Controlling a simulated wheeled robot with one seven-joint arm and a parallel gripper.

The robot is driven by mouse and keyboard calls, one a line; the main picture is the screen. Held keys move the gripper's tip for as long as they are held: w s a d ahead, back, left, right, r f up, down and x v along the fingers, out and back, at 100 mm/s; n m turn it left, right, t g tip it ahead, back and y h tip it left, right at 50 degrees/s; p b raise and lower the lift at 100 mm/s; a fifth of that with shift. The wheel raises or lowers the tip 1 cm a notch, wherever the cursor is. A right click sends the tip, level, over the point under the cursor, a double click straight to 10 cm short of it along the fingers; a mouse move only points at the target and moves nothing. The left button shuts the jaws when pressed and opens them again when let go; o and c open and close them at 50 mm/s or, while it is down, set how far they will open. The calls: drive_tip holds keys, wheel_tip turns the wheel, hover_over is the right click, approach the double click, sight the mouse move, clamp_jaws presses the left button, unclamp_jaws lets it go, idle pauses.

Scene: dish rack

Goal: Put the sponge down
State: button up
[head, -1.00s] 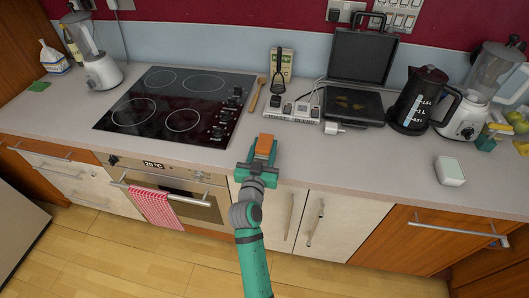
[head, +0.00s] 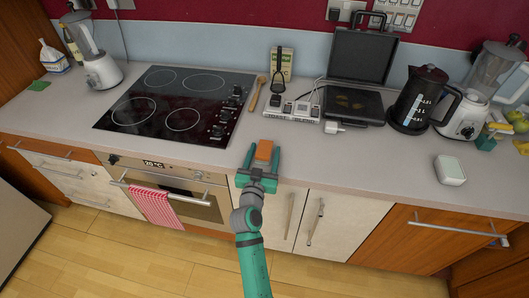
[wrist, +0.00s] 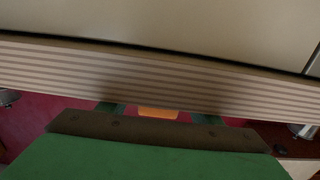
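The orange sponge (head: 263,151) is at the front edge of the countertop, right of the hob. My gripper (head: 262,158) is at the counter's front edge with its green fingers spread on either side of the sponge. A gap shows between each finger and the sponge. In the wrist view, part of the sponge (wrist: 158,112) shows between the two finger parts, with space on both sides. The sponge seems to rest on the counter, but its underside is hidden.
The black hob (head: 175,104) is to the left. A wooden spoon (head: 254,93) and a white socket strip (head: 292,110) lie behind. A black kettle (head: 420,100) and a white box (head: 450,170) stand to the right. The counter between sponge and box is clear.

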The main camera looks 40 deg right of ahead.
drive_tip(key=shift+r, duration=0.25)
drive_tip(key=v, duration=1.2)
drive_tip(key=shift+f, duration=0.1)
drive_tip(key=s+a+f+n+t+y, duration=0.25)
drive_tip(key=s+a+f+y, duration=0.2)
drive_tip(key=a, duration=0.65)
drive_tip(key=s+a+f+n+t+y, duration=0.1)
drive_tip(key=s+a+f+n+y, duration=0.4)
drive_tip(key=a, duration=0.5)
drive_tip(key=s+a+r+n+y, duration=0.1)
drive_tip(key=s+a, duration=0.3)
drive_tip(key=s, duration=0.5)
drive_tip(key=s+a+r+n+y, duration=0.1)
drive_tip(key=s+a+r+y, duration=0.1)
drive_tip(key=s, duration=0.7)
drive_tip(key=shift+s+a+y, duration=0.35)
drive_tip(key=shift+a+y, duration=0.3)
drive_tip(key=shift+a, duration=0.35)
drive_tip(key=shift+o, duration=0.5)
drive_tip(key=shift+s+r+n, duration=0.25)
